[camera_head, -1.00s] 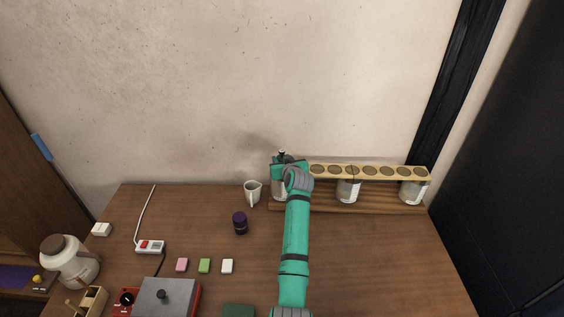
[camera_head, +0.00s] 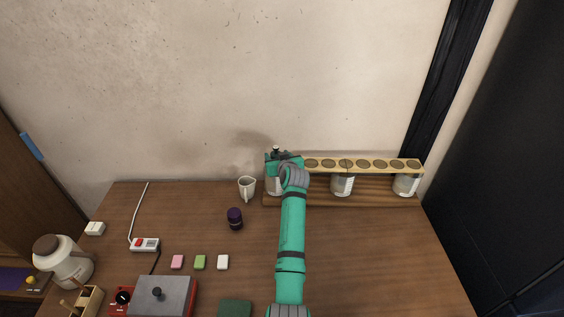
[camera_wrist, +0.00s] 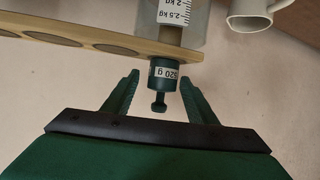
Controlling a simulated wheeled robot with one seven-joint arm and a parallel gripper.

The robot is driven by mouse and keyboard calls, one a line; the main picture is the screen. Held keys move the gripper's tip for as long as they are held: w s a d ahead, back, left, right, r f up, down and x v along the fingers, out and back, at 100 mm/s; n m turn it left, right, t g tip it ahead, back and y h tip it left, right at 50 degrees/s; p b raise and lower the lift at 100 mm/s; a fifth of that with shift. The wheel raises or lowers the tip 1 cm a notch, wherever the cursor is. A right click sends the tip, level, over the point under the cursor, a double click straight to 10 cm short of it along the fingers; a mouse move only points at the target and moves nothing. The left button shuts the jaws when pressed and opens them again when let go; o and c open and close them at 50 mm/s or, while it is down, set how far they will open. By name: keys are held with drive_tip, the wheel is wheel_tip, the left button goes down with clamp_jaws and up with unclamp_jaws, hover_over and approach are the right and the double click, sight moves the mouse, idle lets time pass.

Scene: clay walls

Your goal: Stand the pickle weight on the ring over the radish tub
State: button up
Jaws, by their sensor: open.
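The pickle weight is a dark green cylinder with a white "520 g" label and a small knob, seen in the wrist view (camera_wrist: 162,84). It appears to stand upright at the end of a pale wooden strip (camera_wrist: 70,36) with round holes, above a clear tub with a kg scale (camera_wrist: 178,14). The knob also shows above my gripper in the head view (camera_head: 276,149). My gripper (camera_wrist: 158,88) is open, one finger on each side of the weight, with gaps visible. Ring contact is hidden. I cannot tell which tub holds radish.
The strip (camera_head: 380,164) runs right above more tubs (camera_head: 342,185) (camera_head: 407,185) on a wooden base. A white mug (camera_head: 247,188) stands close left of my gripper. A dark purple jar (camera_head: 235,218) stands nearer. The table's right front is clear.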

drive_tip(key=v, duration=1.1)
drive_tip(key=shift+s, duration=0.2)
drive_tip(key=shift+w+a, duration=0.1)
drive_tip(key=shift+a, duration=0.15)
drive_tip(key=shift+d, duration=0.2)
